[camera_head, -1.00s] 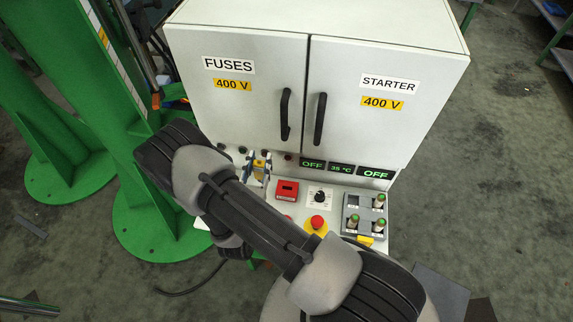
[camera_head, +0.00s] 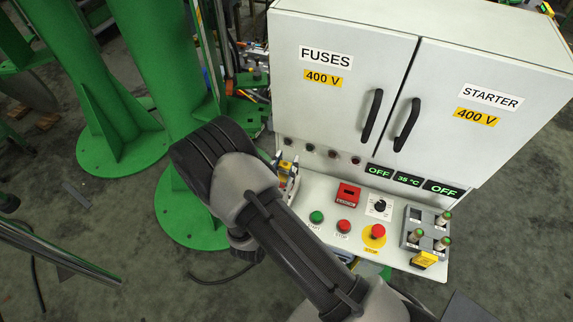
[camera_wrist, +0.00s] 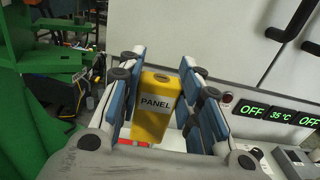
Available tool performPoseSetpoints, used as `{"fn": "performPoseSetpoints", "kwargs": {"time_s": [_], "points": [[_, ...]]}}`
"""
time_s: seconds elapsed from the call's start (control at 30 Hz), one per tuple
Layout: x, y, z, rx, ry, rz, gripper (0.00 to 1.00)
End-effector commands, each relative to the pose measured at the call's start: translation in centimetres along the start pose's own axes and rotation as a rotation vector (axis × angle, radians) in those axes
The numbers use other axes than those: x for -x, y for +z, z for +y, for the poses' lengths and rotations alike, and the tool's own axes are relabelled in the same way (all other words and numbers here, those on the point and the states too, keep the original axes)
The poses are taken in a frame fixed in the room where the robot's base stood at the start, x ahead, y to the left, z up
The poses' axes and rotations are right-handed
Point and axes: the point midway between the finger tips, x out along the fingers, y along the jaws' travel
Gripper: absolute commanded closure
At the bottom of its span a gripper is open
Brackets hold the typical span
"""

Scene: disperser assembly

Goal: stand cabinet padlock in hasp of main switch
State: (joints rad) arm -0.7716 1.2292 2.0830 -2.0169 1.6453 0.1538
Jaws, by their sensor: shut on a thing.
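A yellow block-shaped padlock labelled PANEL (camera_wrist: 155,105) stands between the blue-padded fingers of my gripper (camera_wrist: 160,92) in the wrist view. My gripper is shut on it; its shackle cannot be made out. In the head view my gripper (camera_head: 287,172) is small, at the left end of the control panel, with a bit of yellow between its fingers. I cannot tell which is the main switch, and no hasp is clear.
The cabinet doors (camera_head: 345,85) with black handles rise behind the panel. A green button (camera_head: 316,217), a red button (camera_head: 344,226) and a red mushroom button (camera_head: 377,231) are in front. A grey holder (camera_head: 411,218) with several green-topped parts and a yellow block (camera_head: 423,259) stand right.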

Motion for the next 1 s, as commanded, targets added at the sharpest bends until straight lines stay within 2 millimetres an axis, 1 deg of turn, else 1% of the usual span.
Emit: {"fn": "performPoseSetpoints", "kwargs": {"time_s": [0.27,0.6,0.77,1.0], "points": [[0.0,-2.0,0.0,0.0,0.0,-0.001,0.96],[0.0,-5.2,0.0,0.0,0.0,0.0,0.96],[0.0,-5.8,0.0,0.0,-0.001,-0.001,0.96],[0.0,-5.8,0.0,-0.001,0.0,-0.001,0.96]]}}
